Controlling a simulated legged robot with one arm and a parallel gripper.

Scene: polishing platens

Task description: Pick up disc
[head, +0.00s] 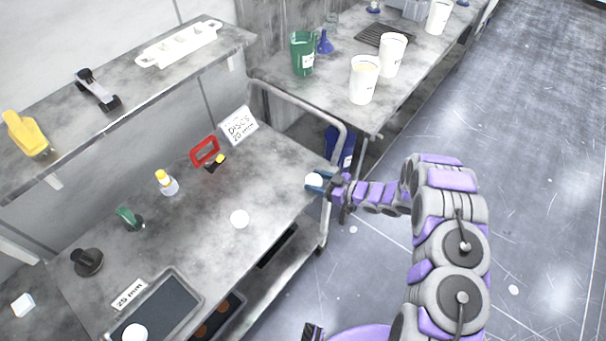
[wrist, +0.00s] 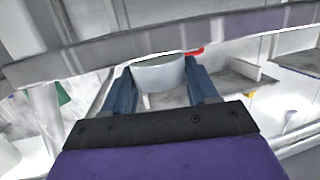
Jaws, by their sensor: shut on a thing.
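My gripper (head: 320,183) is shut on a white disc (head: 313,179) at the right end of the grey cart top (head: 265,185), close to its metal handle rail. In the wrist view the held disc (wrist: 160,74) sits between the two blue fingers, partly behind a grey bar (wrist: 235,32). Whether the disc touches the surface below I cannot tell.
The curved handle rail (head: 342,133) rises beside my gripper. A "DISCS 20 mm" sign (head: 239,125), a red frame (head: 205,151), a small bottle (head: 166,183) and a black knob (head: 88,262) stand on the cart. A bench with white cups (head: 363,80) is behind. Floor at right is open.

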